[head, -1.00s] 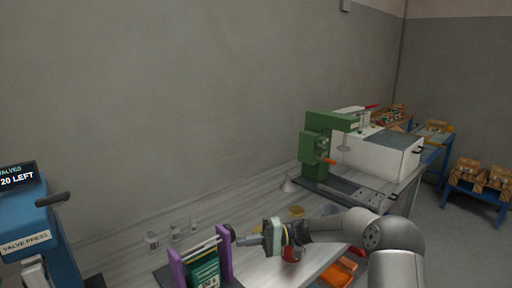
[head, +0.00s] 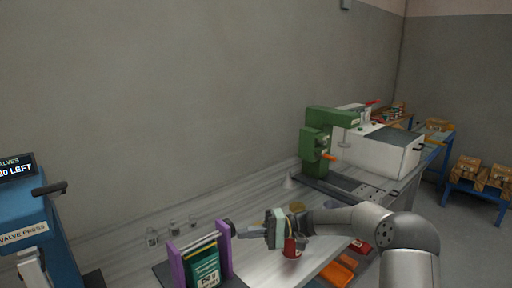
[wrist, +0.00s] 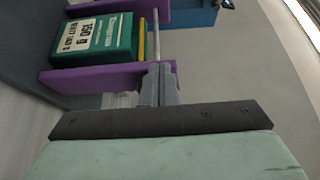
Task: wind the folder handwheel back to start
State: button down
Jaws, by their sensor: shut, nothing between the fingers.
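The folder has two purple side plates (head: 224,254) joined by rods, with a green pouch (head: 206,266) standing between them. Its dark handwheel (head: 230,228) is at the right end of the upper rod and is small in the head view. My gripper (head: 240,234) is shut and empty, with its fingertips right beside the wheel; I cannot tell whether they touch. The handwheel cannot be made out there.
A red can (head: 291,250) stands close under my gripper. Small clear jars (head: 153,238) stand along the wall. Orange bins (head: 338,274) are at the bench's front. A blue valve press (head: 28,225) is at left, and a green machine (head: 318,145) stands farther back at right.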

jog(key=w+d, duration=0.4)
jog(key=shift+d, duration=0.25)
jog(key=s+a+f+h, duration=0.1)
jog(key=s+a+h, duration=0.2)
jog(key=s+h, duration=0.75)
jog(key=s+d+f+t+h, duration=0.1)
jog(key=s+d+h, duration=0.1)
jog(key=s+d, duration=0.3)
jog(key=s+d+f+m+t+h, duration=0.1)
jog(key=s+d, duration=0.3)
jog(key=s, duration=0.9)
jog(key=s+d+f+m+t+h, duration=0.1)
jog(key=s+d+h, duration=0.3)
jog(key=s, duration=0.5)
jog(key=shift+d+t, duration=0.7)
jog(key=shift+d, duration=0.15)
jog(key=shift+s, duration=0.1)
